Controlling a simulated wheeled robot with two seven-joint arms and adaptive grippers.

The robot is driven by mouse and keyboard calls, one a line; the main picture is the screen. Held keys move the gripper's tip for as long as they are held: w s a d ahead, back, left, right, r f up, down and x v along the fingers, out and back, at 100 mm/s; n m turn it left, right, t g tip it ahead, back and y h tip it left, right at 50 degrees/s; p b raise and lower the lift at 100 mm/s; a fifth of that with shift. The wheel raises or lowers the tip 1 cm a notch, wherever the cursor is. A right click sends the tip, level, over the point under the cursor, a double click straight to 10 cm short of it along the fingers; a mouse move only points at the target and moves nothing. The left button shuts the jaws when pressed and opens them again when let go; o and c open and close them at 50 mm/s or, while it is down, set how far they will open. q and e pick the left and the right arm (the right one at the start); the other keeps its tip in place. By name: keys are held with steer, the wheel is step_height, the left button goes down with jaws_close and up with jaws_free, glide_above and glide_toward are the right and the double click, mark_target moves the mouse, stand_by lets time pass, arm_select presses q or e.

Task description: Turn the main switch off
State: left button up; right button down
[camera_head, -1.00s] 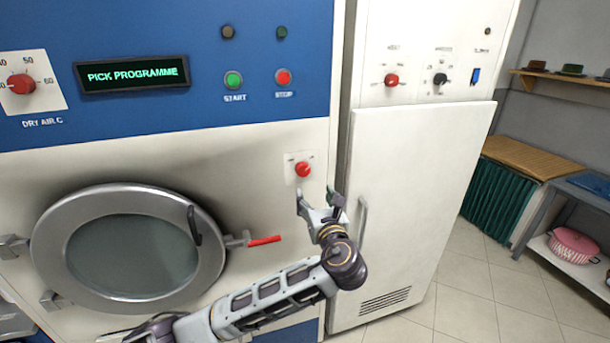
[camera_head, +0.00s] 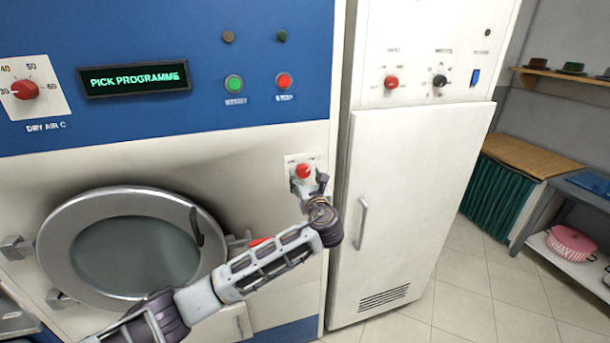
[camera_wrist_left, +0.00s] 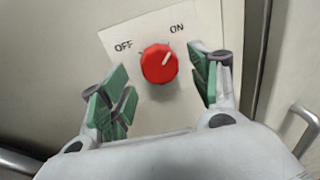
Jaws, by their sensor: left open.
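The main switch is a red rotary knob (camera_head: 303,171) on a pale plate on the machine's front; it also shows in the left wrist view (camera_wrist_left: 159,64). Its plate (camera_wrist_left: 122,36) is marked OFF on the left and ON on the right, and the knob's white line points up and right, toward ON. My left gripper (camera_head: 307,183) is at the knob, seen from below it in the head view. In the left wrist view its green-padded fingers (camera_wrist_left: 164,88) are open, one on each side of the knob, with gaps visible. My right gripper is not in view.
The round door (camera_head: 60,235) with its handle is left of the switch, partly behind my left arm. A white cabinet (camera_head: 415,190) with a vertical handle stands close on the right. START (camera_head: 234,84) and STOP (camera_head: 284,81) buttons and a display (camera_head: 135,78) are above.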

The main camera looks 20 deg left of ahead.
arm_select(q)
steer(key=shift+x, duration=0.9)
steer(key=c, duration=1)
